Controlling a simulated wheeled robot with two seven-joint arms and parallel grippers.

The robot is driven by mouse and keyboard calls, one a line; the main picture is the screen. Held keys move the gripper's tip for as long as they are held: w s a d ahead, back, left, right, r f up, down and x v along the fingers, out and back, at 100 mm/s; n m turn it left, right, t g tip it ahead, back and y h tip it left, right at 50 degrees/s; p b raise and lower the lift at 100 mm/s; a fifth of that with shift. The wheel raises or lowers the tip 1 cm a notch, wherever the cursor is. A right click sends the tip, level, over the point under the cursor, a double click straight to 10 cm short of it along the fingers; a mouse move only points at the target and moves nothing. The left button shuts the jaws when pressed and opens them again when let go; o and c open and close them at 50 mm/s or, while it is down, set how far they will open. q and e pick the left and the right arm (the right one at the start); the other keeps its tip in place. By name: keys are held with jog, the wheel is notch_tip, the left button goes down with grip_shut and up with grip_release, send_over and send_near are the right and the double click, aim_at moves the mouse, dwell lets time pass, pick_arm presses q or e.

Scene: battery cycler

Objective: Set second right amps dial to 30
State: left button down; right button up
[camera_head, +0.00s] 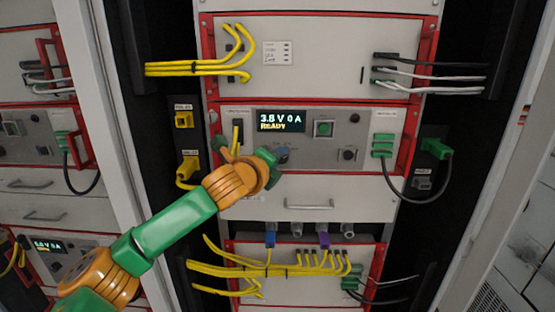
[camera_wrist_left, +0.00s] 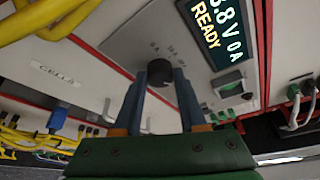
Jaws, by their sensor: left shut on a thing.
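The cycler unit's front panel (camera_head: 330,123) carries a display (camera_head: 281,121) reading 3.8 V 0 A READY. My left gripper (camera_head: 283,153) is at the panel just below the display, and its hand hides part of the panel. In the left wrist view, a round black dial (camera_wrist_left: 160,72) with small printed marks beside it sits between the two blue-grey fingertips of my left gripper (camera_wrist_left: 161,80), which are shut on it. The dial's pointer and exact setting cannot be read. My right gripper is in neither view.
A second black knob (camera_head: 348,154) and a green square button (camera_head: 323,129) are to the right on the panel. Yellow cables (camera_head: 200,68) run above, and more yellow cables (camera_head: 270,270) run below. A drawer handle (camera_head: 310,206) is beneath the panel.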

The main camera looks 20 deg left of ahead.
pick_arm(q)
jog(key=shift+c, duration=2.3)
grip_release()
jog(key=shift+w, duration=0.1)
jog(key=s+r+b, duration=0.1)
jog(key=s+b, duration=0.2)
jog(key=s, duration=0.4)
jog(key=shift+a+r+b, duration=0.2)
jog(key=shift+b, duration=0.1)
